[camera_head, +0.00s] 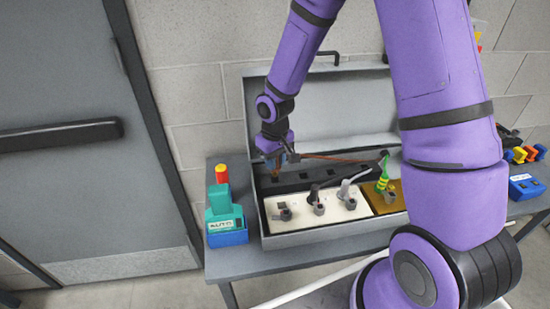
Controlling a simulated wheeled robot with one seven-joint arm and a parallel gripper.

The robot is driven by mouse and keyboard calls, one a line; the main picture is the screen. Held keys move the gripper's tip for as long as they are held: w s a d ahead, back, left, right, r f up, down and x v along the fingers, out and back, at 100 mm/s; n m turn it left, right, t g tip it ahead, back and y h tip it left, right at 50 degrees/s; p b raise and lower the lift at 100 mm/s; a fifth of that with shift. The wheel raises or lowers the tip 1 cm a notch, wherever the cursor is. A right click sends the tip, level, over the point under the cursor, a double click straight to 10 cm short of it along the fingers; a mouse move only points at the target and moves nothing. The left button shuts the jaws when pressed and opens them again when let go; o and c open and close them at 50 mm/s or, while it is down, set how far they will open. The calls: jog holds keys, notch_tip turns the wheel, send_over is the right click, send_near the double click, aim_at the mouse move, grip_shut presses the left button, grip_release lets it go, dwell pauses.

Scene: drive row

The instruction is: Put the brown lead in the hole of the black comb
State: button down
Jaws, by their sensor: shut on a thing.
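The black comb (298,182) is a dark strip with square holes inside the open grey case, behind the white panel. My gripper (281,163) is over the left part of the comb, shut on the near end of the brown lead (335,157). The lead runs right from the gripper to a dark fitting near the case's right side. The held end is small and partly hidden by the fingers. I cannot tell whether it touches a hole.
The white panel (305,214) carries several grey connectors with black and grey leads. A brown panel (383,201) with a green-yellow lead (383,173) is on its right. A teal device (222,208) stands left of the case (300,240). My arm hides the right side.

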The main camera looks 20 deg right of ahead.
aim_at(275, 173)
jog(key=shift+f, duration=2.5)
jog(key=c, duration=0.9)
grip_release()
jog(key=shift+o, duration=0.2)
notch_tip(275, 173, up, 11)
jog(key=shift+f, duration=0.1)
